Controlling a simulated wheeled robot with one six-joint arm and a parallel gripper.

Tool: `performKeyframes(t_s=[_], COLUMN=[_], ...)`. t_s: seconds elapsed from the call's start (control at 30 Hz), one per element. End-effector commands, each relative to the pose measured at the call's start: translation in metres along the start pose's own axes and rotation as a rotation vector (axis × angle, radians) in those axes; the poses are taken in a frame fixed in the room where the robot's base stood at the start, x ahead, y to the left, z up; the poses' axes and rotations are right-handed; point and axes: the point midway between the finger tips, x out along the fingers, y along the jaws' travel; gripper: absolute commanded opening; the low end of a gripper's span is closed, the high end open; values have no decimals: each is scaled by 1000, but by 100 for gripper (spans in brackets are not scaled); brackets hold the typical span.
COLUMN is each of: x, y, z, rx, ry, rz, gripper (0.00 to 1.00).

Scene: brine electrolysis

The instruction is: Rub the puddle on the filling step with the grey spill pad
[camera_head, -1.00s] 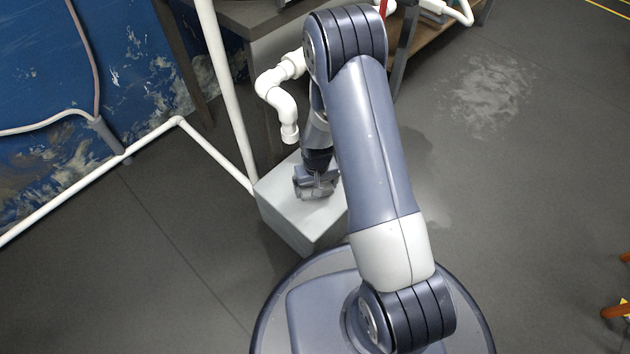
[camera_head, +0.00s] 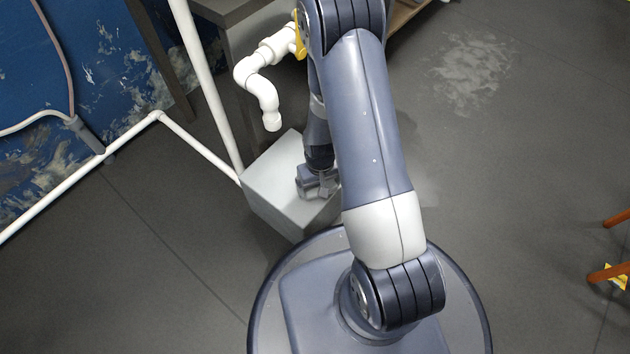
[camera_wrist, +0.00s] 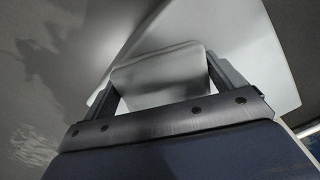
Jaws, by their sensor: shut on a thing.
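The filling step (camera_head: 268,172) is a pale grey block standing on the floor left of my arm in the head view. Its pale top (camera_wrist: 240,40) also fills much of the wrist view. My gripper (camera_head: 318,184) points down at the right part of the step's top. In the wrist view my gripper (camera_wrist: 162,82) has its two fingers on either side of the grey spill pad (camera_wrist: 160,75), a rounded grey piece. The pad is low over the step; whether it touches is unclear. I cannot make out the puddle; pad and arm hide part of the top.
A white bent pipe (camera_head: 262,85) hangs just behind the step, and a white upright pipe (camera_head: 205,80) meets its left corner. A grey bench (camera_head: 235,15) stands behind. Orange legs (camera_head: 608,272) show at the right edge. Floor at the left front is open.

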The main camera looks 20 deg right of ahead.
Motion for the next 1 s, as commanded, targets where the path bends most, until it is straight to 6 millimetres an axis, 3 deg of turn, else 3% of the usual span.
performKeyframes(t_s=[0.27,0.8,1.0], x=[0,-56,-60], y=[0,0,0], z=[7,2,1], rx=[-4,-2,-2], ry=[-18,-5,-4], rz=[0,0,0], gripper=[69,69,69])
